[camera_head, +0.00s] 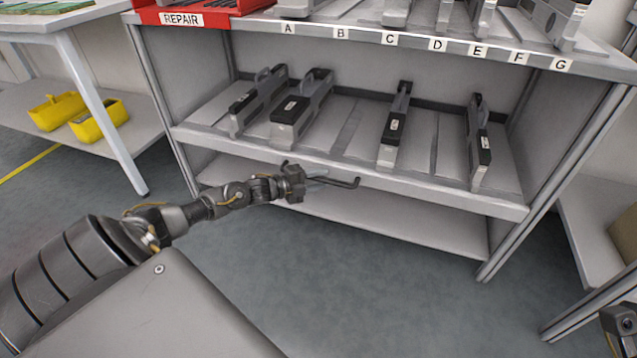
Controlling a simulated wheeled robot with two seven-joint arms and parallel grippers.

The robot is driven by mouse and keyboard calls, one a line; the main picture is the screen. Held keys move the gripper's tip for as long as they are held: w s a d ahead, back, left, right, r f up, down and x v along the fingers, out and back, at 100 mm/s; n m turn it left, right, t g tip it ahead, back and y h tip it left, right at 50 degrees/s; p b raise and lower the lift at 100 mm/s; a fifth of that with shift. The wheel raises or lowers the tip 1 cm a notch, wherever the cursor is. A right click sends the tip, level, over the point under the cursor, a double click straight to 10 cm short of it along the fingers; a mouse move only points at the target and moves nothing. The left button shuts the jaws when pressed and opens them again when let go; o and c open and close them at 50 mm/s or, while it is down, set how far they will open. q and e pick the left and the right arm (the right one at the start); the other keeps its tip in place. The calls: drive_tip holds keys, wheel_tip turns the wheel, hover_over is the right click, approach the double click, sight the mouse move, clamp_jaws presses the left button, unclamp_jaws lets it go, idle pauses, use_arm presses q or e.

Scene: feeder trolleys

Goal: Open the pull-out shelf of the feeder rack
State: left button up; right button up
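The feeder rack (190,163) is a grey metal frame. Its middle pull-out shelf (440,194) carries several grey and black feeders. A dark bar handle (346,184) sits on the shelf's front edge, left of its middle. Whether the fingers are closed on the bar is too small to tell. A dark part of my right arm shows at the bottom right corner; its fingers cannot be made out.
The rack's top has slots labelled A to G and a red REPAIR bin (205,14). A lower shelf (400,222) is empty. A table with yellow bins (97,121) stands at left, another trolley (588,235) at right. The floor in front is clear.

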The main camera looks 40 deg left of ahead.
use_arm(q)
clamp_jaws()
idle(0.3)
drive_tip(key=shift+d, duration=0.15)
